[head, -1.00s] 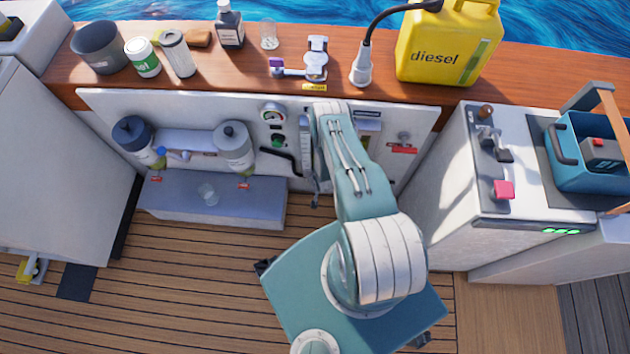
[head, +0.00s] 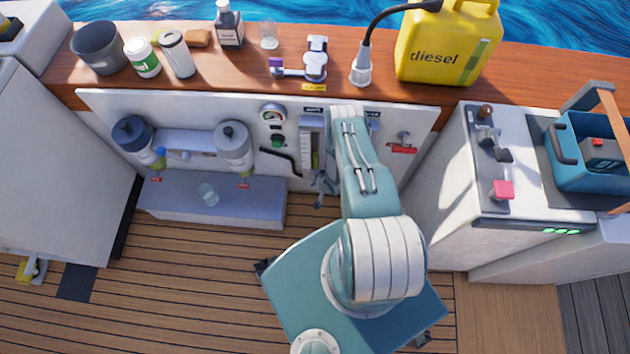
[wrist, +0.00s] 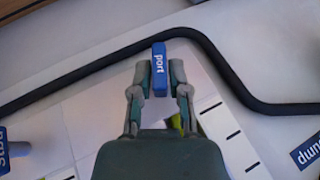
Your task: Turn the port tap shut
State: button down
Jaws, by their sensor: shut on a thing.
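The port tap's blue handle (wrist: 159,62), marked "port", stands between my fingertips in the wrist view. My gripper (wrist: 160,90) is shut on it, with one finger at each side. The handle points nearly straight up in that picture, tilted very slightly. The tap's body below it is hidden by my gripper. In the head view my arm covers this part of the white panel (head: 200,105), so the tap cannot be made out there.
A black hose (wrist: 225,68) bends close beyond the handle. Another blue label (wrist: 12,150) is at left and a "pump" label (wrist: 306,152) at right. Two filter bowls (head: 234,148) and a gauge (head: 272,113) sit left of my arm; a red-handled valve (head: 402,149) sits right.

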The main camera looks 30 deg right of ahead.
jog(key=shift+s+d+f+m+t+y, duration=0.1)
jog(key=shift+m+t+y, duration=0.1)
jog(key=shift+t+y, duration=0.45)
jog(key=shift+s+d+f+m+t+y, duration=0.1)
jog(key=shift+m+t+y, duration=0.1)
jog(key=shift+t+y, duration=0.4)
jog(key=c, duration=0.6)
grip_release()
jog(key=v, duration=1.2)
jog(key=shift+w+d, duration=0.15)
jog(key=shift+d, duration=0.05)
